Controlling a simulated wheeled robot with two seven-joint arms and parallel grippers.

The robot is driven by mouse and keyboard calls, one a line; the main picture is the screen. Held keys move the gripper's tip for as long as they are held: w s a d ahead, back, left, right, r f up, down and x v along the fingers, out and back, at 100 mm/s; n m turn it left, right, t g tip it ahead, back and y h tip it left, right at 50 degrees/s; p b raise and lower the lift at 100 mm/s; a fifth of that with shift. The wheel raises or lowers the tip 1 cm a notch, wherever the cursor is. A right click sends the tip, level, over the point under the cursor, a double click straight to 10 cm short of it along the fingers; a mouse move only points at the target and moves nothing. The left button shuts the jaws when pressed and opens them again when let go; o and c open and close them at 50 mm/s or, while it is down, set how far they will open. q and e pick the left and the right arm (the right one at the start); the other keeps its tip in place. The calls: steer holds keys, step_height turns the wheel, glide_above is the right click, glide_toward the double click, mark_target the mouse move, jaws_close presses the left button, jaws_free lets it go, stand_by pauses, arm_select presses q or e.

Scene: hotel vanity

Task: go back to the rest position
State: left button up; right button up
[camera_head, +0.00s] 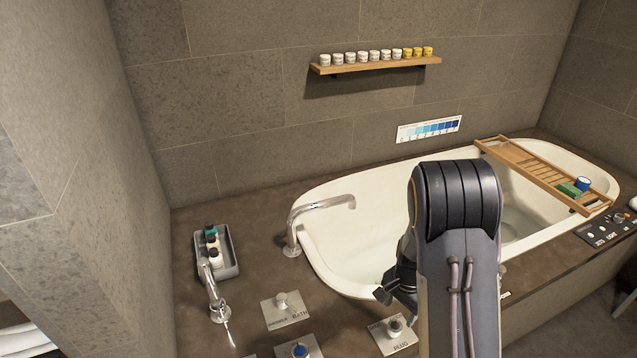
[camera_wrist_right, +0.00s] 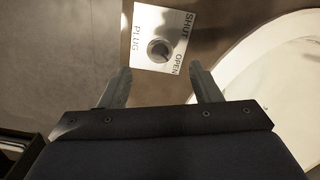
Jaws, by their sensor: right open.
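My right gripper (camera_head: 386,290) is low over the dark counter by the front left rim of the bathtub, partly hidden behind my own arm in the head view. In the right wrist view my right gripper (camera_wrist_right: 163,87) has its two fingers apart with nothing between them. The plug plate (camera_wrist_right: 160,37) with its round knob lies just beyond the fingertips, apart from them. The plug plate (camera_head: 394,334) also shows in the head view. My left gripper is not in either view.
The white bathtub (camera_head: 340,262) has a curved faucet (camera_head: 292,222) and a wooden tray (camera_head: 540,172) across it. A grey caddy (camera_head: 229,262) with bottles stands at left. The bath knob plate (camera_head: 287,309) is beside the tub. A wall shelf (camera_head: 375,66) holds several small jars.

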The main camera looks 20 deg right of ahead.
steer(key=s+a+r+n+t+y+p, duration=0.1)
steer(key=s+a+r+n+p, duration=0.15)
steer(key=r, duration=0.45)
steer(key=s+a+r+n+t+y+p, duration=0.1)
steer(key=s+a+r+y, duration=0.1)
steer(key=a+r, duration=0.35)
steer(key=s+a+r+n+t+y+p, duration=0.1)
steer(key=s+a+r+n, duration=0.1)
steer(key=r, duration=0.7)
steer(key=s+a+r+n+t+p, duration=0.2)
steer(key=s+r+n, duration=0.5)
steer(key=s, duration=0.4)
steer(key=shift+a+r+t+p, duration=0.3)
steer(key=shift+a+r+p, duration=0.45)
steer(key=shift+a, duration=0.3)
steer(key=shift+c, duration=0.4)
